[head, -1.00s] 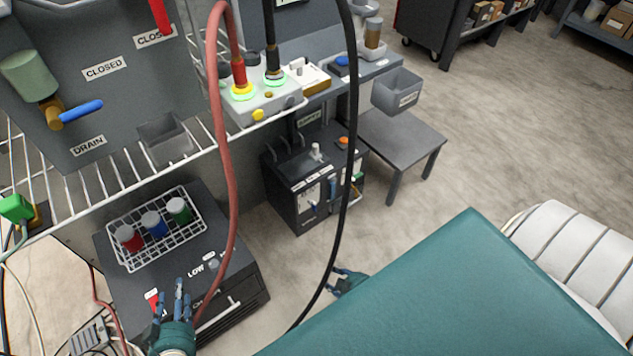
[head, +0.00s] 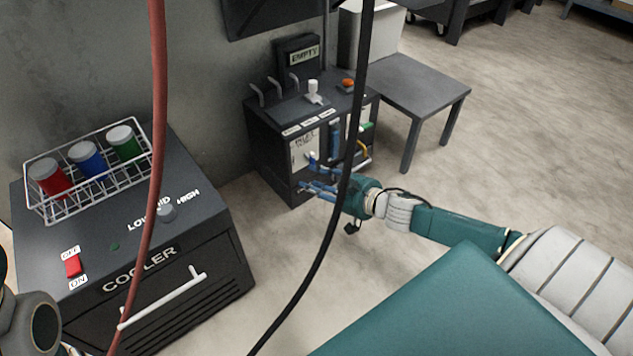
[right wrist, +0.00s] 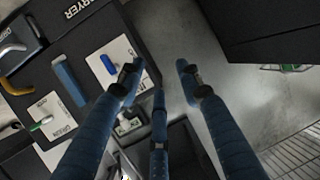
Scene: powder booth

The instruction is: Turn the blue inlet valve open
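The blue inlet valve is a short blue handle (right wrist: 108,64) on a white plate (right wrist: 118,62) on the front of the dark dryer box (head: 278,165). In the head view the plate (head: 302,148) shows, but fingers and handle are hard to tell apart there. My right gripper (head: 309,180) is in front of the plate's lower part. In the right wrist view its blue fingers (right wrist: 159,80) are spread with nothing between them. The left fingertip is close to the handle's right side; contact cannot be told.
A larger blue bar (right wrist: 70,82), a green handle (right wrist: 40,123) and a yellow one (right wrist: 20,83) sit beside the valve. A red hose (head: 157,150) and a black hose (head: 345,190) hang across the view. The cooler (head: 195,240) stands left; a grey table (head: 412,88) stands right.

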